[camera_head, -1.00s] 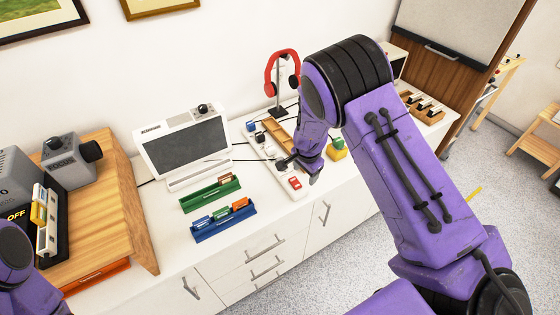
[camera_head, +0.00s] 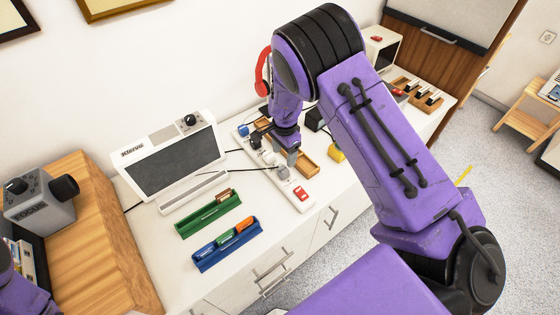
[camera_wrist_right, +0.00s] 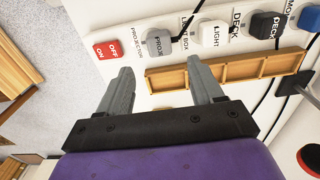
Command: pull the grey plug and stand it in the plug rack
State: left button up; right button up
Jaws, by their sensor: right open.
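The grey plug (camera_wrist_right: 158,42) sits in the white power strip (camera_wrist_right: 135,25), by the red switch, in the wrist view; it also shows in the head view (camera_head: 283,172). The plug rack (camera_wrist_right: 230,70) is a wooden tray with compartments beside the strip, and its near end shows in the head view (camera_head: 308,165). My right gripper (camera_head: 283,155) points down by the strip, open and empty. In the wrist view its fingers (camera_wrist_right: 162,75) are apart, with the grey plug beyond the gap. My left gripper is not in view.
White (camera_wrist_right: 213,35), black (camera_wrist_right: 264,24) and blue (camera_wrist_right: 309,17) plugs stand along the same strip, with cables near. A monitor (camera_head: 172,158), a green holder (camera_head: 208,215) and a blue holder (camera_head: 226,245) are to the left. A yellow block (camera_head: 337,154) is right of the rack.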

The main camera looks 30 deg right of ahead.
aim_at(283, 169)
jog(key=shift+s+a+r, duration=0.1)
jog(key=shift+s+a, duration=0.05)
jog(key=shift+s, duration=0.05)
jog(key=shift+w+f+b, duration=0.15)
jog(key=shift+f+b, duration=0.35)
notch_tip(283, 169, down, 5)
jog(key=b, duration=0.6)
jog(key=shift+f, duration=0.4)
notch_tip(283, 169, down, 2)
jog(key=shift+f, duration=0.15)
jog(key=shift+p, duration=0.5)
